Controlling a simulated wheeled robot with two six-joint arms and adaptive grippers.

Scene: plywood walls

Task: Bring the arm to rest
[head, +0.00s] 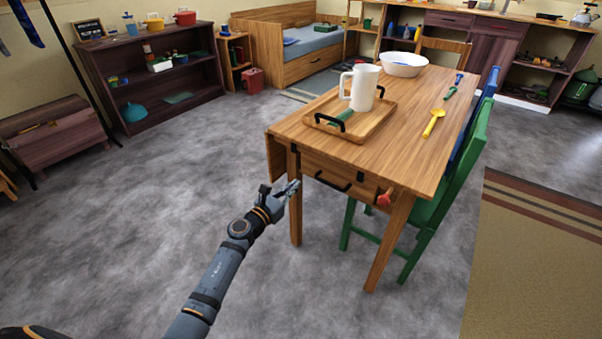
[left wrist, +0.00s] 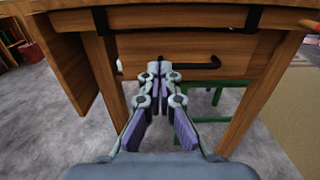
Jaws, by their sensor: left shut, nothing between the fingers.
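My left arm reaches in from the lower left of the head view. Its gripper (head: 291,187) is in front of the wooden table (head: 412,158), below the tabletop and beside the near left leg. In the left wrist view the fingers of the gripper (left wrist: 160,72) are together at the tips with nothing between them. They point at the table's drawer (left wrist: 207,53) and its black handle (left wrist: 200,66). Whether they touch it I cannot tell. The drawer front also shows in the head view (head: 318,168). My right gripper is not in view.
On the table are a tray (head: 375,127) with a white pitcher (head: 364,88), a white bowl (head: 403,66) and a yellow spoon (head: 433,123). A green chair (head: 466,160) stands at its right side. Grey floor (head: 150,200) is open to the left.

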